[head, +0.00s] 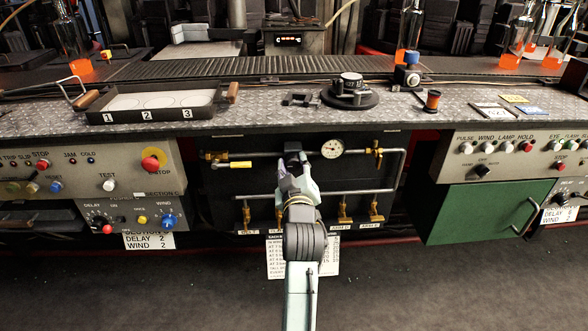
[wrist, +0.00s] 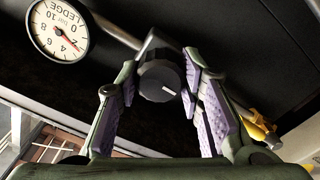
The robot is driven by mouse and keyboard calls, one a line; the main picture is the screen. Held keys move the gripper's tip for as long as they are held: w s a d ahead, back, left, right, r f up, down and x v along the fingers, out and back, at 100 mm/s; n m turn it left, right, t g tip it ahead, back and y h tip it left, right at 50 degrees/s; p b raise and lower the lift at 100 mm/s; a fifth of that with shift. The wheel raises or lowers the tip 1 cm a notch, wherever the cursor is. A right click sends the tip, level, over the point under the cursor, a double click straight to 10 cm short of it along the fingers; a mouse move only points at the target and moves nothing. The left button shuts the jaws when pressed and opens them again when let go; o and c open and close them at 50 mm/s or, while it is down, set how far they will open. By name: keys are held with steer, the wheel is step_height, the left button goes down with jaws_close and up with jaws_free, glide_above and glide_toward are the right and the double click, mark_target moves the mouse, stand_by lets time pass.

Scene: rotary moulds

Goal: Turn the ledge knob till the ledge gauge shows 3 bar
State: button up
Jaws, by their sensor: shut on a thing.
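The ledge knob (wrist: 160,80) is a dark round knob with a white pointer line, on a pipe fitting under the ledge. In the wrist view, the two purple-padded fingers of my gripper (wrist: 161,72) are on either side of it, shut on it. In the head view my gripper (head: 293,160) reaches up to the dark knob (head: 292,146), which it partly covers. The ledge gauge (wrist: 59,30) is a white dial marked LEDGE and bar, and its red needle points close to the 2. The gauge also shows in the head view (head: 332,148), right of the knob.
A pipe with yellow-handled valves (head: 239,165) runs beside the knob, with brass valves (head: 343,212) below. The ledge (head: 262,120) overhangs above. Control panels flank the space, with a green box (head: 478,209) at right. The floor in front is clear.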

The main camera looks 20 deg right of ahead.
steer(key=shift+n, duration=0.5)
steer(key=o, duration=1.2)
steer(key=shift+c, duration=0.2)
steer(key=shift+s, duration=0.1)
steer(key=v, duration=0.7)
steer(key=shift+s+a, duration=0.1)
steer(key=shift+s, duration=0.05)
